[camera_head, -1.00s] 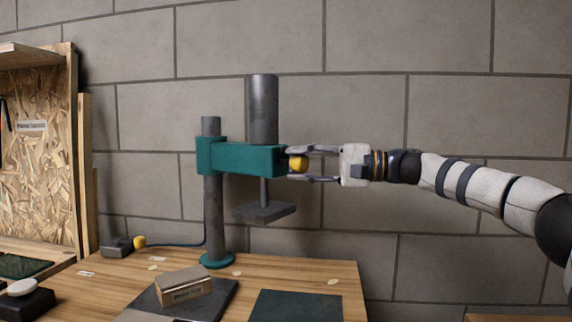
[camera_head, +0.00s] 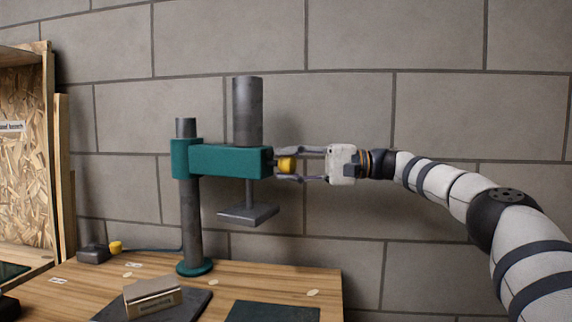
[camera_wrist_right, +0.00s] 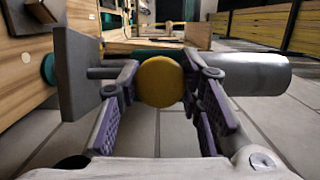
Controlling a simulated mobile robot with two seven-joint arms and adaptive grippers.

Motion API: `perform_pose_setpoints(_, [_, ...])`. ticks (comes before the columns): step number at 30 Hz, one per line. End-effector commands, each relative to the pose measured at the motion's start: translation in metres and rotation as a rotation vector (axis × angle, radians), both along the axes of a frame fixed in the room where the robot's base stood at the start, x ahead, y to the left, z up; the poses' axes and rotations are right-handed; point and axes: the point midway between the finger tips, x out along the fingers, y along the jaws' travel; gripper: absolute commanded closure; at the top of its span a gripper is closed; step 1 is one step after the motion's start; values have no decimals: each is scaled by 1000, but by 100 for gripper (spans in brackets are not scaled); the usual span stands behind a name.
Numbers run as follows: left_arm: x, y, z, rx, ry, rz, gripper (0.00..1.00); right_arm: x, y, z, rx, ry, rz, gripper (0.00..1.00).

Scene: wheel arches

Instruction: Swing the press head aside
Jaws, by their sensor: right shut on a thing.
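The press head is a green arm (camera_head: 228,161) on a grey upright column (camera_head: 191,222), with a grey vertical cylinder (camera_head: 247,110) through it and a flat square plate (camera_head: 248,215) hanging below. A yellow knob (camera_head: 287,165) sits at the arm's right end. My right gripper (camera_head: 279,165) comes in from the right and is shut on the yellow knob. In the right wrist view the knob (camera_wrist_right: 161,81) sits between the two fingers, with the cylinder (camera_wrist_right: 243,72) to the right and the plate (camera_wrist_right: 76,90) to the left. My left gripper is not in view.
A wooden bench (camera_head: 262,278) carries the column, a block (camera_head: 152,297) on a dark mat, and a second dark mat (camera_head: 273,311). A small box (camera_head: 93,254) with a yellow button stands at the back left. A board cabinet (camera_head: 25,160) is at far left. The block wall is behind.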

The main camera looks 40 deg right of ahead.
Motion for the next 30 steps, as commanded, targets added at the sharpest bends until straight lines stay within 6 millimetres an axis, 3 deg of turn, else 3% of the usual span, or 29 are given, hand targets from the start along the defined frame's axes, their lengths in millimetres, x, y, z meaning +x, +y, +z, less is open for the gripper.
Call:
perform_pose_setpoints(7, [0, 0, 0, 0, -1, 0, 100, 1, -4, 4, 6, -10, -16, 100])
perform_pose_setpoints(8, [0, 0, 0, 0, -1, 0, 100, 1, -4, 5, 6, -10, -16, 65])
perform_pose_setpoints(10, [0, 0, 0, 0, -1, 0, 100, 1, -4, 5, 6, -10, -15, 49])
perform_pose_setpoints(11, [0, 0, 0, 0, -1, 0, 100, 1, -4, 4, 5, -9, -14, 46])
perform_pose_setpoints(20, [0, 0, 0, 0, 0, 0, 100, -1, -4, 2, 3, -6, -9, 46])
perform_pose_setpoints(30, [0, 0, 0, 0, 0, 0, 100, -42, -51, 3, 4, -6, -13, 46])
